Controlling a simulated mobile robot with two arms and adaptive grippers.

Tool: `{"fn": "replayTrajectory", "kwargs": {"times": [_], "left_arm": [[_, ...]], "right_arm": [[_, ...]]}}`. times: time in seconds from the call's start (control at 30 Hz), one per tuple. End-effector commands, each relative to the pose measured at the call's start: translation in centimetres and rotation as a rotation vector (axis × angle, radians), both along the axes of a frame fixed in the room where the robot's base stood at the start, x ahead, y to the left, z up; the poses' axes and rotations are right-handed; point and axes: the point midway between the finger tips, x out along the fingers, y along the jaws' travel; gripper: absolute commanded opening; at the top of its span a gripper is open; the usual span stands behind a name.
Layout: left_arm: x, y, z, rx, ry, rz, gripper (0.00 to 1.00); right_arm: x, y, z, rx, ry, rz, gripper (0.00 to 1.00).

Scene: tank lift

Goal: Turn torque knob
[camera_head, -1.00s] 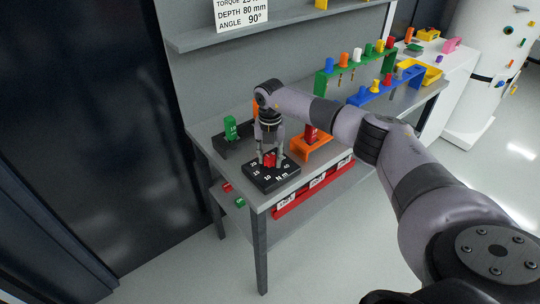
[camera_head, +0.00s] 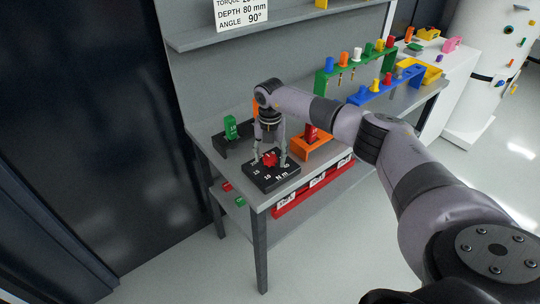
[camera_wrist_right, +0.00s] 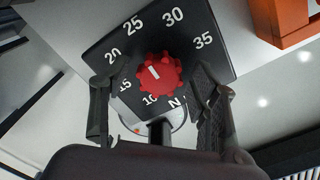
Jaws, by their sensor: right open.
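The red torque knob (camera_head: 270,160) sits on a black dial box (camera_head: 275,180) at the near left corner of the workbench. In the right wrist view the lobed red knob (camera_wrist_right: 158,74) has a white pointer mark directed up and left, roughly between 20 and 25. White numbers from 10 to 35 ring it. My right gripper (camera_head: 270,157) is open above the box, with one finger on each side of the knob. In the wrist view both fingers of the gripper (camera_wrist_right: 158,105) stand apart from the knob. My left gripper is out of view.
A green tool in a black holder (camera_head: 232,139) stands behind the box. An orange holder (camera_head: 312,149) with a red item is to its right. Green (camera_head: 321,85) and blue racks line the bench. A sign (camera_head: 241,13) reads depth 80 mm, angle 90°; its torque line is cut off.

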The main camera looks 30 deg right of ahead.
Motion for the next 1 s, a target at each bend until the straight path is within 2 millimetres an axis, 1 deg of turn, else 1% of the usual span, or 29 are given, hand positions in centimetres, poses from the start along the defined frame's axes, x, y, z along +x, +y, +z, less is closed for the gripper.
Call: {"fn": "replayTrajectory", "kwargs": {"times": [0.17,0.27,0.37,0.6,0.7,0.83,1.0], "left_arm": [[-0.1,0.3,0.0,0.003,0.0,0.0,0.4],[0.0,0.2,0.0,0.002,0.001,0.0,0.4],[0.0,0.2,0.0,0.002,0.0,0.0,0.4],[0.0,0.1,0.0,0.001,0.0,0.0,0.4],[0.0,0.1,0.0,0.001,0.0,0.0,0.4],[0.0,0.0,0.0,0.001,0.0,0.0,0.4],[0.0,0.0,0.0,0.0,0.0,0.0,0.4]], "right_arm": [[0.0,0.0,0.2,0.0,0.0,0.0,0.55],[0.0,0.0,1.2,0.0,-0.001,0.001,0.55],[0.1,0.0,3.0,0.0,-0.003,0.0,0.55],[0.1,0.0,8.2,0.0,-0.003,0.0,0.55],[0.1,0.0,9.9,-0.001,-0.002,0.0,0.55],[0.0,0.0,11.3,0.0,-0.001,0.0,0.55],[0.0,0.0,12.0,0.001,0.001,-0.001,0.55]]}}
